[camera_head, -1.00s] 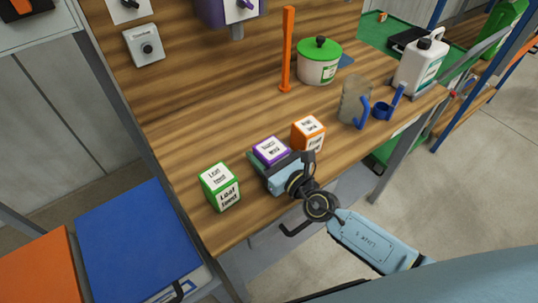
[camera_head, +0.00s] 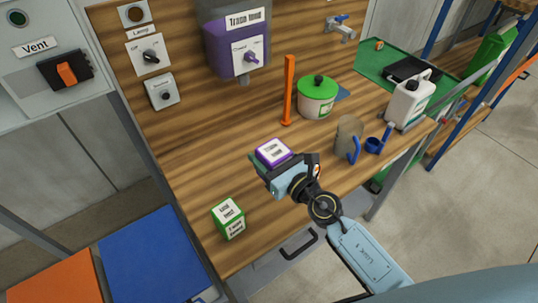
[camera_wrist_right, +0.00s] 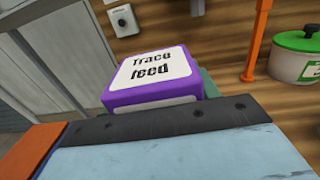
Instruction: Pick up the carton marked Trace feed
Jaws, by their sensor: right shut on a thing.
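The purple carton (camera_head: 273,151) has a white top label that reads "Trace feed" in the right wrist view (camera_wrist_right: 153,75). My right gripper (camera_head: 275,168) is shut on it and holds it upright above the wooden bench. The gripper's near finger hides the carton's lower front in the wrist view. My left gripper is out of view.
A green-and-white carton (camera_head: 228,219) stands on the bench (camera_head: 185,175) left of my gripper. A grey jug (camera_head: 348,138), a green-lidded tub (camera_head: 317,97) and an orange post (camera_head: 289,90) stand behind.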

